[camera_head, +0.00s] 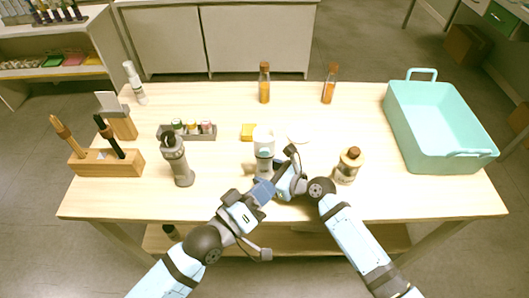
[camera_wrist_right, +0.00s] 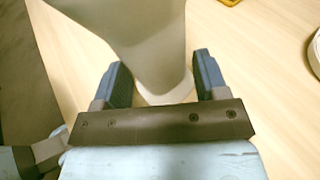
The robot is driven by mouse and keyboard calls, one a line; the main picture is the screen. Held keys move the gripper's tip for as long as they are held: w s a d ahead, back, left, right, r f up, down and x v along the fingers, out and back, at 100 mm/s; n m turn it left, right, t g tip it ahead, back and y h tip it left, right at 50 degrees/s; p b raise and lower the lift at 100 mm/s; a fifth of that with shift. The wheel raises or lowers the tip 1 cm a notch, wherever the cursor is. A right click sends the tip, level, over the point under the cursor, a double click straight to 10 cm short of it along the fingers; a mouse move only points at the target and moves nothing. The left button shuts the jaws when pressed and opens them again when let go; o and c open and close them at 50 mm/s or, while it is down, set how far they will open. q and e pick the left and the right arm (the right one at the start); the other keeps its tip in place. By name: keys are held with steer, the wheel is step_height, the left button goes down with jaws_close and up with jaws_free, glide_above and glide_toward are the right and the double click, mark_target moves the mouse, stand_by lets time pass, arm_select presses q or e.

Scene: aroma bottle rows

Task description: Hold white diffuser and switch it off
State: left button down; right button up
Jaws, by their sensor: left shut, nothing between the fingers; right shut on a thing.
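The white diffuser (camera_head: 263,140) stands upright near the middle of the table in the head view, its lower part partly hidden by my grippers. In the right wrist view its pale body (camera_wrist_right: 150,45) fills the space between the two blue fingers. My right gripper (camera_wrist_right: 163,80) is shut on the diffuser low on its body. My left gripper (camera_head: 264,190) is shut and empty, just in front of the diffuser and close to my right gripper. The diffuser's switch cannot be made out.
A squat bottle (camera_head: 348,166) stands right of my right gripper. A grey diffuser-like device (camera_head: 177,160) and a grey tray (camera_head: 189,137) of small bottles are left. Two amber bottles (camera_head: 264,83) (camera_head: 329,84) stand behind. A teal crate (camera_head: 404,125) is at the right.

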steer(key=o, duration=0.8)
steer(key=shift+d, duration=0.1)
